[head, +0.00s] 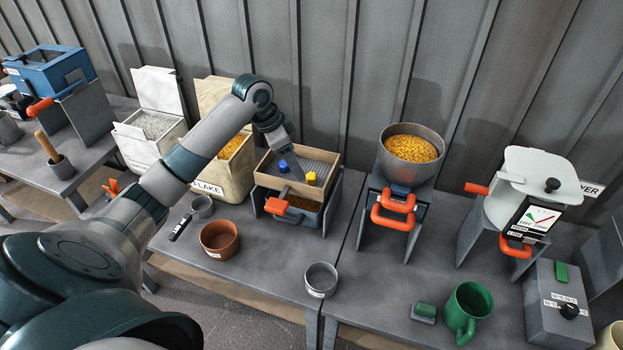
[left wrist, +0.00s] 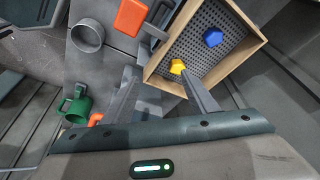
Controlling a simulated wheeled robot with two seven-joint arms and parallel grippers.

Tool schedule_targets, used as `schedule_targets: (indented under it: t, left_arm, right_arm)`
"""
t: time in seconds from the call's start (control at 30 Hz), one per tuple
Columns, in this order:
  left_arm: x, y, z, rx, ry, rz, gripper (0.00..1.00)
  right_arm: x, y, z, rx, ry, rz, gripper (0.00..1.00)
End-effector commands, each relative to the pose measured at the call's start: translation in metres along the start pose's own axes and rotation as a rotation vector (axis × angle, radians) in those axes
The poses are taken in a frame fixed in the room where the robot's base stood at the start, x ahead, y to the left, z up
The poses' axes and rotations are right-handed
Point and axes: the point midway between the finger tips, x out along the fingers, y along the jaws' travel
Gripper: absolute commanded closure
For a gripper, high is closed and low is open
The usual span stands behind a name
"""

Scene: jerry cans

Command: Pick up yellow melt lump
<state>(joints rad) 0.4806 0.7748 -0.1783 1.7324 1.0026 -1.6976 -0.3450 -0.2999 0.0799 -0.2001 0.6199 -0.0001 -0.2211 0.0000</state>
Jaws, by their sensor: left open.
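The yellow melt lump (head: 311,178) sits on the perforated floor of a wooden-framed sieve tray (head: 335,172). A blue lump (head: 284,167) lies on the same floor, to its left in the head view. In the left wrist view the yellow lump (left wrist: 177,66) is right by the tip of one finger, and the blue lump (left wrist: 213,37) is farther off. My left gripper (left wrist: 158,72) is open and empty, reaching down at the tray. One finger is over the tray floor and the other is beyond the tray's wooden wall. I cannot tell whether a finger touches the lump.
The tray rests on a stand with an orange handle (head: 276,206). A hopper of yellow pellets (head: 410,148) stands to the right and a FLAKE bin (head: 210,190) to the left. A brown pot (head: 220,239), a grey cup (head: 321,280) and a green mug (head: 466,306) are nearer.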

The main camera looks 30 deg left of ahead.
Motion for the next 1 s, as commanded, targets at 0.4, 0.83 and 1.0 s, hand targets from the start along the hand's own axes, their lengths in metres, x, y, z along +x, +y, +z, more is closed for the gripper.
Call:
schedule_targets:
  t: [0.4,0.83,1.0]
  left_arm:
    - [-0.056,-0.04,-0.015,-0.005,0.043,0.009,0.47]
    - [-0.042,-0.039,-0.015,-0.007,0.041,0.011,0.47]
    - [-0.017,-0.038,-0.017,-0.007,0.041,0.013,0.47]
  right_arm:
    - [0.0,0.0,0.0,0.001,0.001,0.0,0.69]
    - [-0.005,0.0,0.0,0.001,0.001,0.0,0.69]
    - [-0.013,0.0,-0.001,0.0,0.001,0.0,0.69]
